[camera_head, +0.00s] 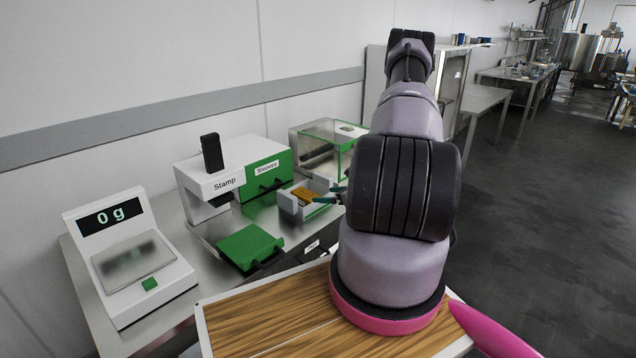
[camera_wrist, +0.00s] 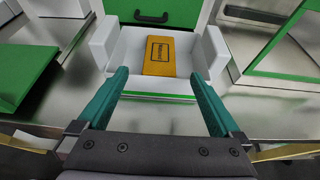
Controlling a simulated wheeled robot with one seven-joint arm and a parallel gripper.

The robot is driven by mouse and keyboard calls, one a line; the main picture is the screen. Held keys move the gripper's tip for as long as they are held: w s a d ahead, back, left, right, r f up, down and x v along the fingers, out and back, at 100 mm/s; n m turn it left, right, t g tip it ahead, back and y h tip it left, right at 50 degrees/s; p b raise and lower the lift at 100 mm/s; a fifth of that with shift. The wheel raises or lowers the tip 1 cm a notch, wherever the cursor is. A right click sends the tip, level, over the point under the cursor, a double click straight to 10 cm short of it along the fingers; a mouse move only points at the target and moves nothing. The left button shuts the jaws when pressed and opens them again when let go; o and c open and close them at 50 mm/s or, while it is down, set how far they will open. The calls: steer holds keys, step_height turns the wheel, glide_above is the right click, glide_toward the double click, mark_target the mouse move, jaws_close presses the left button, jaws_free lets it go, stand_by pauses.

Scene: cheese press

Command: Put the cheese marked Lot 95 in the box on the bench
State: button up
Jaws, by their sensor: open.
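My gripper (camera_head: 333,194) is open, with its two teal fingers pointing at a small white tray (camera_head: 288,202) on the bench. In the wrist view the fingertips (camera_wrist: 160,76) are apart, with nothing between them. A flat orange-yellow piece (camera_head: 303,194) lies in the tray, just beyond the fingertips. It also shows in the wrist view (camera_wrist: 159,56), with a black-outlined mark on its face too small to read. I cannot tell whether it is a cheese or a sleeve. No Lot 95 marking is readable. My arm hides part of the bench, and I cannot pick out the box.
A scale (camera_head: 135,262) reading 0 g stands at the left. A white "Stamp" machine (camera_head: 222,185), a green "Sleeves" unit (camera_head: 268,178) and a clear-sided green-framed machine (camera_head: 325,145) stand along the wall. A green plate (camera_head: 248,245) lies before the stamp. A wood-grain surface (camera_head: 265,315) is in front.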

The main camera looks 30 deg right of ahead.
steer(key=w+a+r+n+g+y, duration=0.15)
steer(key=a+r+n, duration=0.25)
steer(key=r, duration=0.4)
steer(key=w+a+r+n+g+y, duration=0.1)
steer(key=a+r+n+y, duration=0.2)
steer(key=a+r, duration=0.35)
steer(key=s+a+r+n+g, duration=0.2)
steer(key=s+a+r+n, duration=0.15)
steer(key=r, duration=0.45)
steer(key=s+a+r+n+g, duration=0.3)
steer(key=a+r+n, duration=0.2)
steer(key=r, duration=0.3)
steer(key=s+a+r+n+t+h, duration=0.1)
steer(key=s+r+n+h, duration=0.2)
steer(key=s+r+n, duration=0.3)
steer(key=s+a+r+n+t+h, duration=0.1)
steer(key=s+r+n+h, duration=0.3)
steer(key=s+r, duration=0.7)
steer(key=shift+s+a+r+n, duration=0.45)
steer(key=shift+s+n, duration=0.7)
steer(key=shift+s, duration=1.65)
